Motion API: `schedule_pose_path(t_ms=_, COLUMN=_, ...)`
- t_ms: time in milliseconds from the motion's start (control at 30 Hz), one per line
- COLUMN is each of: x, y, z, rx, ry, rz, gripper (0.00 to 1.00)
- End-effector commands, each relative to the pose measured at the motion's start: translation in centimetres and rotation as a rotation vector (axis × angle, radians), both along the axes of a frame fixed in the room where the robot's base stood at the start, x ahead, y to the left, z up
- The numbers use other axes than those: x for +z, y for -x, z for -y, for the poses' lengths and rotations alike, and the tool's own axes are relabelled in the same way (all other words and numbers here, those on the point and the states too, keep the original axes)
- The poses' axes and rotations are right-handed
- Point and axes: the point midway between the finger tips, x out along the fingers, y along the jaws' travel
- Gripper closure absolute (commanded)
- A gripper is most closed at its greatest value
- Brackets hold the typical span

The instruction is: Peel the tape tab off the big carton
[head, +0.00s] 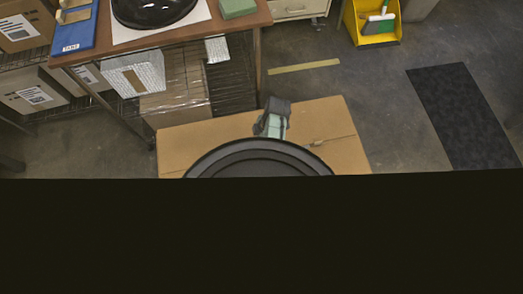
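The big carton (192,144) is a wide brown box with its top facing up, in the middle of the head view. A seam runs across its right side. A small tan scrap, which looks like the tape tab (317,142), lies at that seam, right of the dark round part of my body. A dark grey and pale green part of my arm stands over the carton's far middle. I cannot make out my gripper's fingers. My own body hides the carton's near side.
A wooden workbench (237,24) stands beyond the carton at upper left, with a wrapped box (134,76) and other cartons beneath. A yellow bin (372,24) stands at the back right. A black mat (463,115) lies on the right. The floor between carton and mat is clear.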

Motion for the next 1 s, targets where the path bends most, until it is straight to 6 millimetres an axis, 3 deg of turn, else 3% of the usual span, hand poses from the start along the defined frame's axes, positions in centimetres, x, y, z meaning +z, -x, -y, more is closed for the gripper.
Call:
schedule_pose_path(t_ms=433, x=0.5, y=0.0, z=0.1, rx=-0.002, ry=0.001, rz=0.000, gripper=1.00)
schedule_pose_path(t_ms=1000, x=4.9, y=0.0, z=0.1, rx=-0.002, ry=0.001, rz=0.000, gripper=1.00)
